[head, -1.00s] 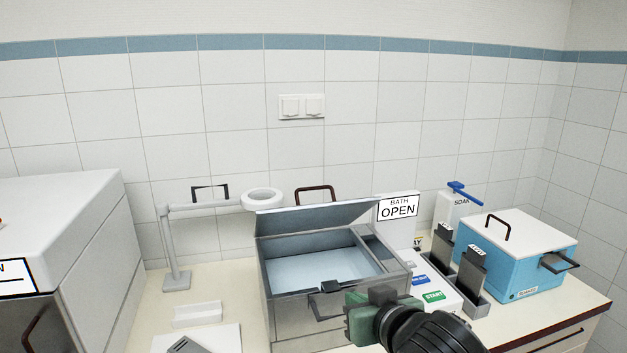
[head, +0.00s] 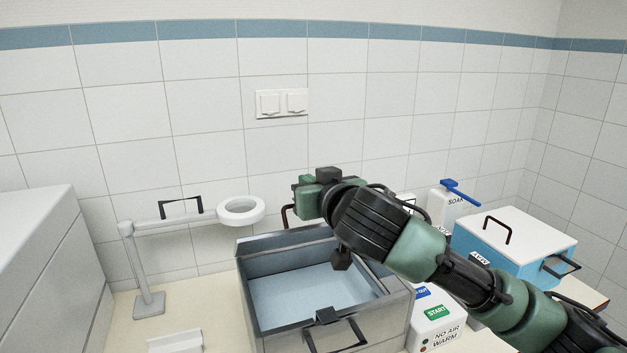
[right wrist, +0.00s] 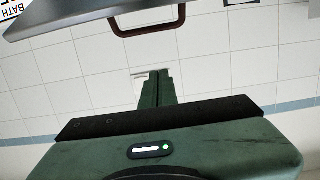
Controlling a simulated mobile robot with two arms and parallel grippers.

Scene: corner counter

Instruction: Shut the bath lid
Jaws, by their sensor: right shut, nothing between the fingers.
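The steel bath (head: 375,318) stands on the counter with pale blue water inside. Its grey lid (head: 285,242) is open, tilted up at the back edge. The lid's brown handle (head: 287,215) is partly hidden behind my right gripper (head: 312,182). This gripper is shut and empty, above the rear of the bath near the lid. In the right wrist view the shut fingers (right wrist: 157,88) point toward the tiled wall, with the lid (right wrist: 75,12) and its handle (right wrist: 150,22) at the top. Touch between them does not show. My left gripper is out of view.
A white ring on a grey stand (head: 241,210) is left of the bath. A blue box with a white lid (head: 515,240), a soap bottle (head: 440,203) and a start-button panel (head: 436,318) are on the right. My right arm hides part of that side.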

